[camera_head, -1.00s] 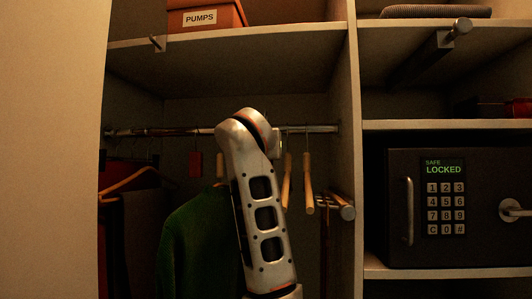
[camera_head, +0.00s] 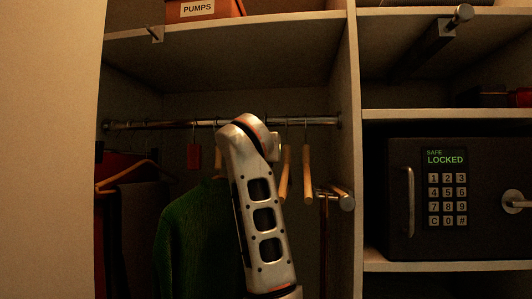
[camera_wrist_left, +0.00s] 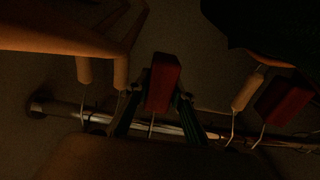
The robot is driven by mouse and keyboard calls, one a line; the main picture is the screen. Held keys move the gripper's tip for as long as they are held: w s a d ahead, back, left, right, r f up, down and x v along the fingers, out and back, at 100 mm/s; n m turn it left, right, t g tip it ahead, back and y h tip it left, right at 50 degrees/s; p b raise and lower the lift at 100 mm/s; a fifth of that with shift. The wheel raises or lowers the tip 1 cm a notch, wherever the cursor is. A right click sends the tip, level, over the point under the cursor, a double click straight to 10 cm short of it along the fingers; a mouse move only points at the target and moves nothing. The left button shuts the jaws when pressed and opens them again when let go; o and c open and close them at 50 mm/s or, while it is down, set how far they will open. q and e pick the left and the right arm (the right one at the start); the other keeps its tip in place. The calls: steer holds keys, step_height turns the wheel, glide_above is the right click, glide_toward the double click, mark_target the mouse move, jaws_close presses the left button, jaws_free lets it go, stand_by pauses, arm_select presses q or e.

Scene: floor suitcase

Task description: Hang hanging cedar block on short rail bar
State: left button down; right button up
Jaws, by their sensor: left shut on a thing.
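A small red block (camera_wrist_left: 162,85) is held in my left gripper (camera_wrist_left: 160,98), which is shut on it in the left wrist view. A thin metal hook runs from this block toward the rail bar (camera_wrist_left: 68,109); I cannot tell whether it is over the bar. In the head view the rail bar (camera_head: 170,125) crosses the closet, and my left arm hides the gripper and held block. A second red block (camera_head: 194,156) hangs on the bar left of my arm, and also shows in the wrist view (camera_wrist_left: 283,98). My right gripper is not in view.
Wooden hangers (camera_head: 307,175) hang right of my arm, close beside the held block in the wrist view. A green garment (camera_head: 190,240) hangs left of the arm. A divider panel (camera_head: 350,90) and a dark safe (camera_head: 480,220) stand to the right.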

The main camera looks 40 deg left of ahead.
arm_select(q)
steer(key=shift+f, duration=0.3)
stand_by(0.5)
